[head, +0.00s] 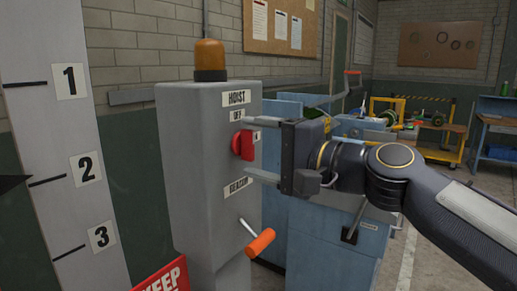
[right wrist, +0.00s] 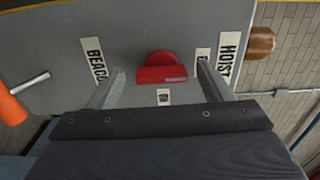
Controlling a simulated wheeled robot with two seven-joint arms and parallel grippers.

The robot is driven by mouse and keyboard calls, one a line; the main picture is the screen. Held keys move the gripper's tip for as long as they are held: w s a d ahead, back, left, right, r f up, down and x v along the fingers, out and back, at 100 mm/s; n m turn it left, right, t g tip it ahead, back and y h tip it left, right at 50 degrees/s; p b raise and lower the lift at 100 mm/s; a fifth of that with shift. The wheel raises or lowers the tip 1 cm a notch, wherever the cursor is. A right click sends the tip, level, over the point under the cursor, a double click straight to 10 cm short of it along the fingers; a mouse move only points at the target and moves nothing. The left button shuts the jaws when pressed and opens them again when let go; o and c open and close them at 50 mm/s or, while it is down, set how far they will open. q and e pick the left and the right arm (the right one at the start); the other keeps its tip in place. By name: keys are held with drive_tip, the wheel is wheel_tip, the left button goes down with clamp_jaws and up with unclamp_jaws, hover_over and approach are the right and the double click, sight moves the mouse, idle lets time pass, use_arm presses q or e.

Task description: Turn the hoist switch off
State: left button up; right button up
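The hoist switch is a red knob (head: 243,145) on the side of a grey control box (head: 195,190), below the HOIST label (head: 236,98) and an OFF label (head: 237,115). A second small label, partly hidden, sits to its right. My right gripper (head: 253,148) is open, its fingers spread above and below the knob. In the right wrist view the red knob (right wrist: 162,70) shows between the two fingers, with gaps on both sides. I cannot tell which label the knob points to. My left gripper is not in view.
An orange-handled lever (head: 259,242) sticks out below the BEACON label (head: 238,186). An amber beacon (head: 209,56) tops the box. A blue cabinet (head: 325,245) stands close behind my right arm. A numbered scale board (head: 70,130) stands at left, above a red sign (head: 163,277).

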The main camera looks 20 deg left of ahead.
drive_tip(key=b+v, duration=0.1)
drive_tip(key=v, duration=0.6)
drive_tip(key=shift+s+d+b, duration=0.15)
drive_tip(key=shift+d+b, duration=0.2)
drive_tip(key=s+d+f+n+t+h, duration=0.1)
drive_tip(key=s+d+f+h, duration=0.25)
drive_tip(key=d+f, duration=0.5)
drive_tip(key=s+d+f+t+h, duration=0.15)
drive_tip(key=d+f+h, duration=0.35)
drive_tip(key=f, duration=0.6)
drive_tip(key=s+d+f+n+g+h+p, duration=0.1)
drive_tip(key=s+d+f+h, duration=0.1)
drive_tip(key=s+d+f, duration=0.6)
drive_tip(key=s+d+f+g+h, duration=0.25)
drive_tip(key=s+d+f, duration=0.3)
drive_tip(key=f, duration=0.55)
wheel_tip(320, 180, up, 12)
drive_tip(key=a+p, duration=0.1)
drive_tip(key=p, duration=1)
drive_tip(key=shift+s+r+p, duration=0.15)
drive_tip(key=shift+r+p, duration=0.05)
drive_tip(key=shift+p, duration=0.15)
